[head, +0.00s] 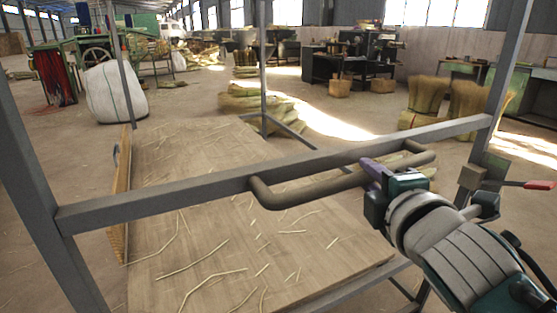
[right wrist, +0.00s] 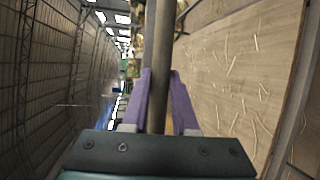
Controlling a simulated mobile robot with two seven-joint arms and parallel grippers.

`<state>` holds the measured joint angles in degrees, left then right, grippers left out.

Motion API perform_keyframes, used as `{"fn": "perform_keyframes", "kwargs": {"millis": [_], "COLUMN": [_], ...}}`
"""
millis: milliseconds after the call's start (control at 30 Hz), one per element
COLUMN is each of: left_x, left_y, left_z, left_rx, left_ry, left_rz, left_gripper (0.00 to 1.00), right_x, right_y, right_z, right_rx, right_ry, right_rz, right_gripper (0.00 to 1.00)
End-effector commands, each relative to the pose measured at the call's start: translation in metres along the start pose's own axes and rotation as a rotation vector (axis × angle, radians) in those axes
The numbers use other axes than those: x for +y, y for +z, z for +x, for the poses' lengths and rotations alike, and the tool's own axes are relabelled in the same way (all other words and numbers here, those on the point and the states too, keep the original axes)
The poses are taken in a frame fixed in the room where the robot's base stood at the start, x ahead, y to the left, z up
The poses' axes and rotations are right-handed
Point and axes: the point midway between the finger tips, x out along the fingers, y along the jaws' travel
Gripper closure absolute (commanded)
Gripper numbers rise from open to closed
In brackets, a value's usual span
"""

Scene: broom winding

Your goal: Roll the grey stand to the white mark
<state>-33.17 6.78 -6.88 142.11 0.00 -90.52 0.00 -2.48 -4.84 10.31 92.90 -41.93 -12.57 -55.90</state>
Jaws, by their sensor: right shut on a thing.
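The grey stand (head: 170,205) is a metal frame with upright posts and a crossbar right in front of me. A brown bar handle (head: 300,193) is fixed along its crossbar. My right gripper (head: 376,172) is at the right part of this handle, its purple fingers shut around the bar. In the right wrist view the bar (right wrist: 160,50) runs between the two fingers (right wrist: 158,105). A wooden board (head: 210,262) strewn with straw lies behind the crossbar. My left gripper is not in view. I cannot make out a white mark on the floor.
A white sack (head: 116,93) stands at the back left, near green machinery (head: 92,50). Straw bundles (head: 262,101) lie on the floor behind the stand. Upright broom bundles (head: 427,94) stand at the right. Concrete floor shows open between them.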

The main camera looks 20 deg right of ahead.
Motion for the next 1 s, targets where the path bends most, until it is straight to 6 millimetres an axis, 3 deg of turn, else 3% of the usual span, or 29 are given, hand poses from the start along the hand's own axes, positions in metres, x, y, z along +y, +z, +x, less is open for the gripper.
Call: {"fn": "perform_keyframes", "kwargs": {"millis": [200, 233, 467, 767, 1000], "left_x": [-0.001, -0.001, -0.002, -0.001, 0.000], "left_y": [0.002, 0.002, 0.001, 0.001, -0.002], "left_z": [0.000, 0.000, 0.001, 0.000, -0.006], "left_rx": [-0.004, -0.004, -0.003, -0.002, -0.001], "left_ry": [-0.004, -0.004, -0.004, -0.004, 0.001], "left_rz": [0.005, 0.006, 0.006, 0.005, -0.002], "left_gripper": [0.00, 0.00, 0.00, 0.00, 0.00], "right_x": [-0.001, -0.001, -0.001, -0.001, -0.001], "right_y": [0.002, 0.002, 0.001, 0.001, 0.001], "right_z": [0.000, 0.000, 0.000, -0.002, -0.037], "right_rx": [-0.004, -0.004, -0.003, -0.002, -0.002], "right_ry": [-0.003, -0.004, -0.003, -0.002, -0.005], "right_rz": [-0.002, -0.002, -0.002, -0.001, -0.001], "right_gripper": [1.00, 0.70, 0.44, 0.43, 0.43]}}
